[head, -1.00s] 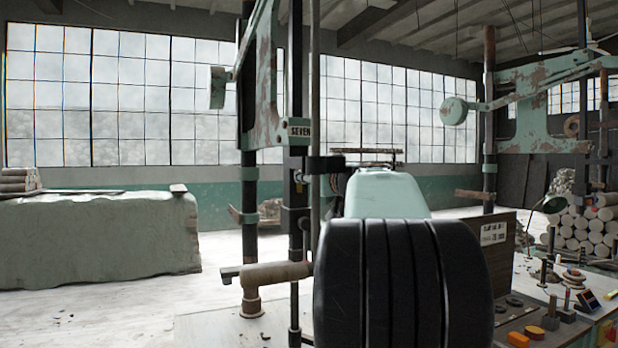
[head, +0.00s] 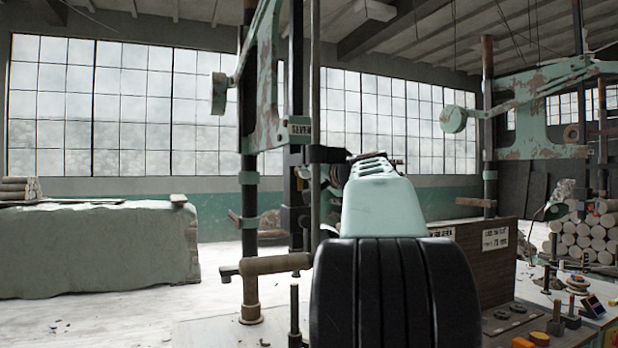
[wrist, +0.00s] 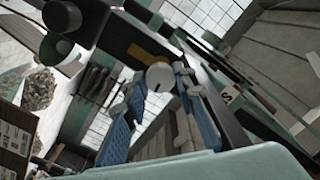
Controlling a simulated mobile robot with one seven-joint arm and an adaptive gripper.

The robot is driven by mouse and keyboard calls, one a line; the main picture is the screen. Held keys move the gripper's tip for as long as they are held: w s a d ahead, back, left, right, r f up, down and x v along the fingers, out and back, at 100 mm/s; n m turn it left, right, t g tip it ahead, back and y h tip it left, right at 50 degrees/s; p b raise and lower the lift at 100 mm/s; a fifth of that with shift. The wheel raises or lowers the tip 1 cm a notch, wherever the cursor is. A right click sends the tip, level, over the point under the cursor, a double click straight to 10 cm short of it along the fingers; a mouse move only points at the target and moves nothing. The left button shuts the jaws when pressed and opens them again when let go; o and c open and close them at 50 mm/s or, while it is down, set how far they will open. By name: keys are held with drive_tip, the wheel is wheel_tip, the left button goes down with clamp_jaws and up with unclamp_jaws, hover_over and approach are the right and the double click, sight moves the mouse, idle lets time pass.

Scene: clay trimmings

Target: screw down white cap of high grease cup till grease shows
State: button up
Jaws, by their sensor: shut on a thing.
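In the wrist view my gripper (wrist: 161,80) has its two blue-padded fingers either side of a round white cap (wrist: 159,76). The fingers are closed on the cap, which shows as a pale disc between their tips. The cup's body below the cap is hidden, and I cannot make out any grease. In the head view my own arm fills the middle and hides the fingertips and the cap.
A second worn green machine (head: 535,110) stands at the right. A bench (head: 597,330) with small tools is at the lower right, beside stacked pale rolls (head: 580,238). A covered grey-green block (head: 95,250) is at the left.

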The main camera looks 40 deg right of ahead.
drive_tip(key=m, duration=0.4)
drive_tip(key=shift+m, duration=0.3)
drive_tip(key=shift+m+p, duration=0.35)
drive_tip(key=shift+m, duration=1.95)
drive_tip(key=o, duration=1.2)
drive_tip(key=shift+c, duration=0.2)
